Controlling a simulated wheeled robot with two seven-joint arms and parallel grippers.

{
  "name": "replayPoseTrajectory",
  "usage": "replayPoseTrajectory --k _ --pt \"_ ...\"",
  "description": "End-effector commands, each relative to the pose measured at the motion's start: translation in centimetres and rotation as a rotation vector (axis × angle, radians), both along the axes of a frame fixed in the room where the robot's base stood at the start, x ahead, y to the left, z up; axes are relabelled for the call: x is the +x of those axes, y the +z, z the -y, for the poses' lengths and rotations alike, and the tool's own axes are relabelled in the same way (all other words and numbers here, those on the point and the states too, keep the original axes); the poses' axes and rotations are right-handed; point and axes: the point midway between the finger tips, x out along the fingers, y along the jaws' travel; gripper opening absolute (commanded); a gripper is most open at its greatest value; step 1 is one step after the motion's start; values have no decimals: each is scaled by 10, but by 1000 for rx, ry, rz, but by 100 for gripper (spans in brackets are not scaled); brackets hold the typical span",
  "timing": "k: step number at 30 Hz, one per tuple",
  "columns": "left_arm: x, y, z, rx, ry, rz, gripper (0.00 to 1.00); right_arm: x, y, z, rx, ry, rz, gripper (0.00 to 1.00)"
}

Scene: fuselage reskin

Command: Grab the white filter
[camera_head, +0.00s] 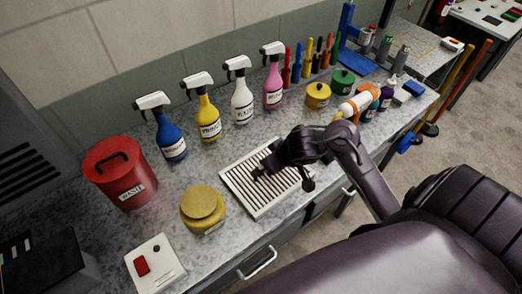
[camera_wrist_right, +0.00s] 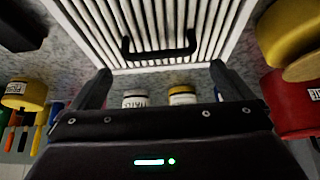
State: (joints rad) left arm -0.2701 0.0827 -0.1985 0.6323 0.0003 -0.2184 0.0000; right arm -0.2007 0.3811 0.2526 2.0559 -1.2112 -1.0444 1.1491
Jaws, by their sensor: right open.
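The white filter (camera_head: 243,183) is a flat slatted panel lying on the grey speckled counter, with a black handle on top. In the right wrist view the filter (camera_wrist_right: 215,20) fills the top of the picture, and its black handle (camera_wrist_right: 158,53) lies ahead of the fingertips, between their lines. My right gripper (camera_head: 272,162) is over the filter, close to the handle; its arm covers the filter's right part. In the right wrist view the fingers of my right gripper (camera_wrist_right: 162,76) are spread with nothing between them. My left gripper is not in view.
A yellow jar (camera_head: 203,210) and a red waste bin (camera_head: 122,172) stand left of the filter. Several spray bottles (camera_head: 242,95) line the back. A white box with a red switch (camera_head: 154,264) is at the front left. Small bottles and jars crowd the right.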

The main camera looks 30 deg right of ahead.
Motion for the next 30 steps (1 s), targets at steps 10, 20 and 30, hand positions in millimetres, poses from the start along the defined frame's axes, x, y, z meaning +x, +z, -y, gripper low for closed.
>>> replayPoseTrajectory --k 10,20,30 --pt "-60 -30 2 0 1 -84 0 20 -47 0 -1 1 -1 100" --pt "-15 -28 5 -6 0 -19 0 26 -57 -1 0 0 -1 100" --pt "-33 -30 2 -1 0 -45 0 26 -57 -1 0 0 -1 63"
